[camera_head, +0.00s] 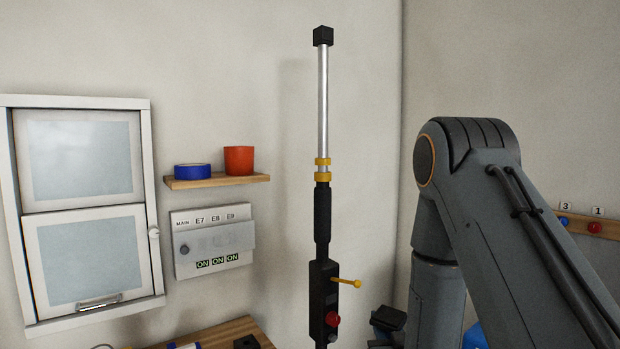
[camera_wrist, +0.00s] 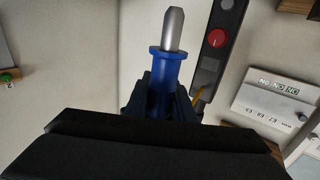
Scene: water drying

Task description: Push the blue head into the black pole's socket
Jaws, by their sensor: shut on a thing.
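The blue head (camera_wrist: 165,68), a blue collar with a bare metal pin, is in the wrist view. My gripper (camera_wrist: 160,98) is shut on its lower part, and the pin points away from the gripper. The black pole (camera_head: 323,212) stands upright in the head view, with a silver upper tube and yellow rings. Its lower black box has a red button and a yellow lever. Part of that box also shows in the wrist view (camera_wrist: 212,65), to the right of the pin. The pin and the box look apart. I cannot make out the socket opening.
A wooden shelf (camera_head: 217,182) holds a blue roll (camera_head: 192,171) and an orange cup (camera_head: 239,160). A wooden surface (camera_head: 215,333) is below. My arm covers much of the right side.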

